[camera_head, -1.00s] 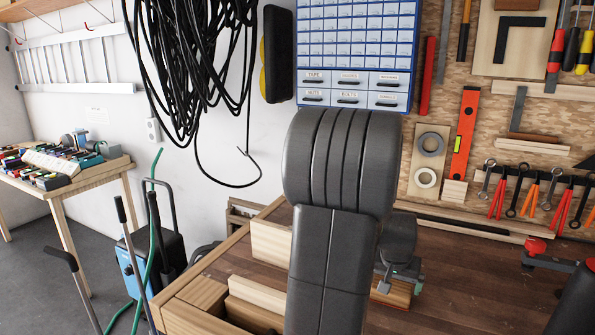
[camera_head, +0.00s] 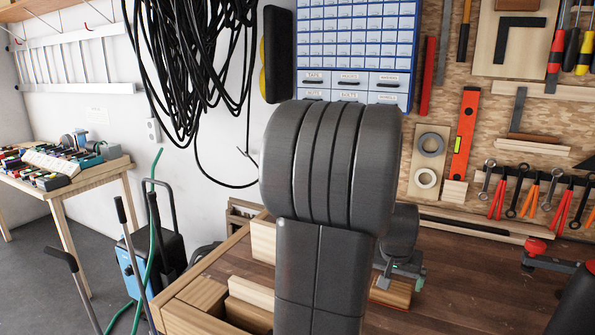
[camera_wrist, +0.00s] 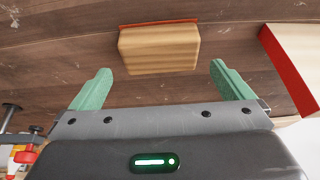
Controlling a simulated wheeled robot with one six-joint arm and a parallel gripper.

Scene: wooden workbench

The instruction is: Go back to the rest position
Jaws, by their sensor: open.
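My gripper (camera_wrist: 160,90) shows in the wrist view with its two green fingers spread wide apart and nothing between them. A pale wooden block (camera_wrist: 160,48) with a red edge lies on the brown bench top (camera_wrist: 70,55) beyond the fingertips, apart from them. In the head view my dark arm fills the middle and hides most of the gripper. A wooden block (camera_head: 390,291) shows on the bench below my wrist there.
A second block with a red face (camera_wrist: 290,70) is at the wrist view's right. A red-topped vise-like tool (camera_head: 535,248) is at the right. The bench between is clear.

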